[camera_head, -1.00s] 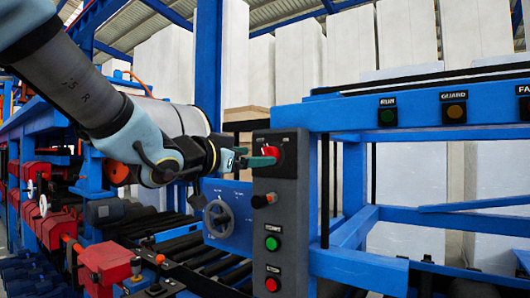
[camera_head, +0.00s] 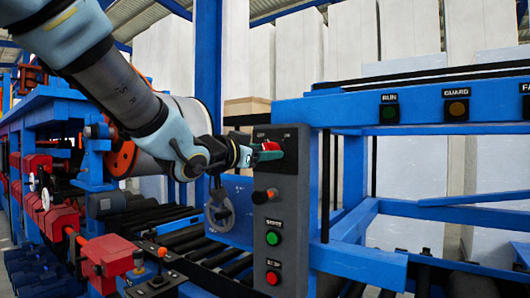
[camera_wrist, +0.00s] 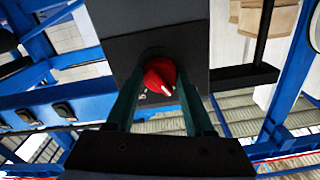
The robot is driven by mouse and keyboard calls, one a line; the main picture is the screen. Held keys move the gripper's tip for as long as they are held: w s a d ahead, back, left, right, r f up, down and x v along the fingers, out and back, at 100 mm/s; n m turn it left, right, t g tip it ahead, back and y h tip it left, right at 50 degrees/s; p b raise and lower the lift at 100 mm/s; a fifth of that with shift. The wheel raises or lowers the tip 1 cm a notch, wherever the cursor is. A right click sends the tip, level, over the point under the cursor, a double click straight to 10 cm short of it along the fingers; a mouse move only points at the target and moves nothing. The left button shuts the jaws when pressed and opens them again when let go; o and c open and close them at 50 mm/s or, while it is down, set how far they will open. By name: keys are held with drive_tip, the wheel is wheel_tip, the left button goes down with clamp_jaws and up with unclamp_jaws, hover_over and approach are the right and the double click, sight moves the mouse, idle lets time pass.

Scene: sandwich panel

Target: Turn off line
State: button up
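A dark grey control box (camera_head: 287,205) stands upright in the middle of the head view. At its top is a red rotary switch (camera_head: 270,146), with small labels above it that I cannot read surely. It also shows in the wrist view (camera_wrist: 157,72), where its white mark points to the lower right. My gripper (camera_head: 265,155) reaches it from the left. In the wrist view its green fingers (camera_wrist: 161,85) lie on both sides of the knob, with no clear gap, so it looks shut on it. The fingers partly hide the knob in the head view.
A grey handwheel (camera_head: 219,210) is just left of the box. A blue beam (camera_head: 340,110) with RUN and GUARD lamps runs right.

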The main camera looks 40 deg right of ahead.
clamp_jaws()
drive_tip(key=shift+n, duration=1.7)
drive_tip(key=o, duration=0.6)
unclamp_jaws()
drive_tip(key=shift+c, duration=0.2)
drive_tip(key=b+v, duration=0.2)
drive_tip(key=v, duration=0.8)
drive_tip(key=shift+a, duration=0.4)
